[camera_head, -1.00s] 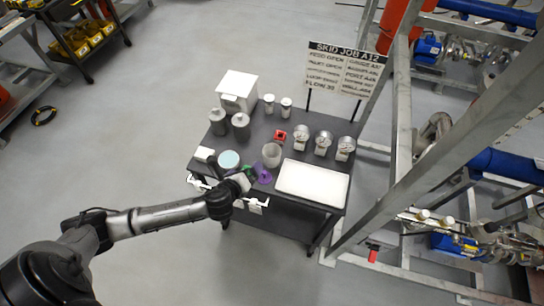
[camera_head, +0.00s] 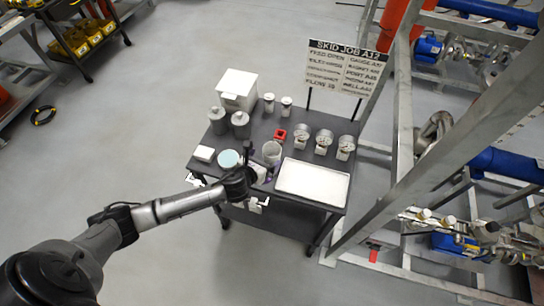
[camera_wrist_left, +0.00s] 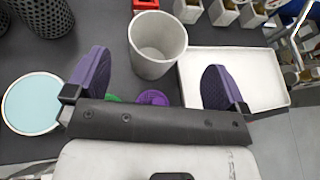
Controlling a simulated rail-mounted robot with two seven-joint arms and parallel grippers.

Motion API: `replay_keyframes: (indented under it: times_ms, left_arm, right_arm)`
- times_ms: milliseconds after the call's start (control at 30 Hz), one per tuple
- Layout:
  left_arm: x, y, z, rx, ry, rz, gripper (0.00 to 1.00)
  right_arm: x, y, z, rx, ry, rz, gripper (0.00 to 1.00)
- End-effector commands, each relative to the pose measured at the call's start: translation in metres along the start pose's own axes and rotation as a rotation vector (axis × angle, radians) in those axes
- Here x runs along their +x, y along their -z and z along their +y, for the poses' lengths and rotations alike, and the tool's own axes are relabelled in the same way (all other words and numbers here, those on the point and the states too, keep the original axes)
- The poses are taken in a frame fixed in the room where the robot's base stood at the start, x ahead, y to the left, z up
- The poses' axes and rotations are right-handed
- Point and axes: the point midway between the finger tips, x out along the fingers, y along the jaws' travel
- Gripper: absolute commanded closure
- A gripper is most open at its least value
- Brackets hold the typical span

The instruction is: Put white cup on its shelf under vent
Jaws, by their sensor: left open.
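The white cup (camera_head: 271,152), greyish white and open at the top, stands upright on the dark cart (camera_head: 252,191). It also shows in the left wrist view (camera_wrist_left: 157,50), beyond and between the spread fingers. My left gripper (camera_head: 263,158) is open and empty, at the near side of the cup. In the left wrist view both purple-padded fingers (camera_wrist_left: 156,66) are well apart with nothing between their pads. I cannot tell whether they are level with the cup. My right gripper is not in view. I cannot make out a shelf under a vent.
A white tray (camera_head: 313,181) is right of the cup. A pale blue disc (camera_head: 229,158) is left of it. Small purple (camera_wrist_left: 153,97) and green (camera_wrist_left: 115,98) things lie close below the gripper. Gauges (camera_head: 323,142), grey canisters (camera_head: 240,124) and a red part (camera_head: 280,134) stand behind.

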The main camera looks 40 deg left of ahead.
Motion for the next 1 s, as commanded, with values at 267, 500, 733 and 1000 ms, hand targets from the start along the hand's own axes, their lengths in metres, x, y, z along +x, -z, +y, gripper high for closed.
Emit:
replay_keyframes:
  times_ms: [267, 500, 733, 1000]
  left_arm:
    - [0.015, 0.0, 0.0, -0.001, 0.0, 0.0, 0.0]
    - [0.046, -0.001, 0.002, -0.003, 0.001, -0.001, 0.0]
    - [0.063, -0.001, 0.002, -0.002, 0.001, 0.0, 0.0]
    - [0.064, -0.001, 0.002, -0.001, 0.001, 0.001, 0.01]
  right_arm:
    - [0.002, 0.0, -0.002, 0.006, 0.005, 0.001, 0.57]
    - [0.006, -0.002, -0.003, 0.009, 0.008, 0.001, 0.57]
    - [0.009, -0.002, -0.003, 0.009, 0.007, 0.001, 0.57]
    - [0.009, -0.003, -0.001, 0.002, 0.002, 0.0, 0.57]
